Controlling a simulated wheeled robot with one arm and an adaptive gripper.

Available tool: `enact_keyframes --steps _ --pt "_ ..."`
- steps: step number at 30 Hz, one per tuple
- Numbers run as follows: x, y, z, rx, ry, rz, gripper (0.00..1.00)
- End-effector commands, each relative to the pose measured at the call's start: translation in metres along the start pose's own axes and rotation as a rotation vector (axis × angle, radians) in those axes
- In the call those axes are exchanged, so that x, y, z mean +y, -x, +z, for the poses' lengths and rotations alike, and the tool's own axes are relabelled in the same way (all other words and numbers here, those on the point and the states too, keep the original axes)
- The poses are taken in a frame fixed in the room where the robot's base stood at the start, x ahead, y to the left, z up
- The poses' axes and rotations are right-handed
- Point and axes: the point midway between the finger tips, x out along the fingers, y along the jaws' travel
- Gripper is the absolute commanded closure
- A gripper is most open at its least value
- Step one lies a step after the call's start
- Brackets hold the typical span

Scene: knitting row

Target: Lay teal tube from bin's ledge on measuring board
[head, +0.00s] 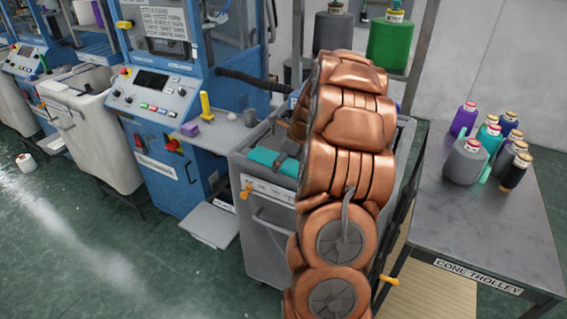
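A teal tube (263,156) lies along the near-left top edge of a grey wheeled bin (258,222). A second teal stretch shows just right of it, past a thin dark gap; I cannot tell whether it is the same piece. My copper arm stands in front of the bin and covers its right part. I cannot make out a measuring board in this view.
A blue machine (178,148) with a small shelf (208,137) holding a yellow cylinder and a purple block stands left of the bin. A cone trolley (480,225) with several yarn cones stands at the right. A low grey step (210,224) sits on the floor.

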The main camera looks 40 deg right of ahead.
Motion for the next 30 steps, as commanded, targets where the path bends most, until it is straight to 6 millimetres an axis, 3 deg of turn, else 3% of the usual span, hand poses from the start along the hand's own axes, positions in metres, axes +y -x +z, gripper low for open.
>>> enact_keyframes --steps 4,18,30 --pt "-0.0002 0.0004 0.0000 -0.001 0.000 -0.001 0.02" --pt "-0.0001 0.0006 0.0000 -0.001 0.000 -0.001 0.49" --pt "-0.0012 0.0083 0.0033 -0.002 0.001 -0.004 0.49"
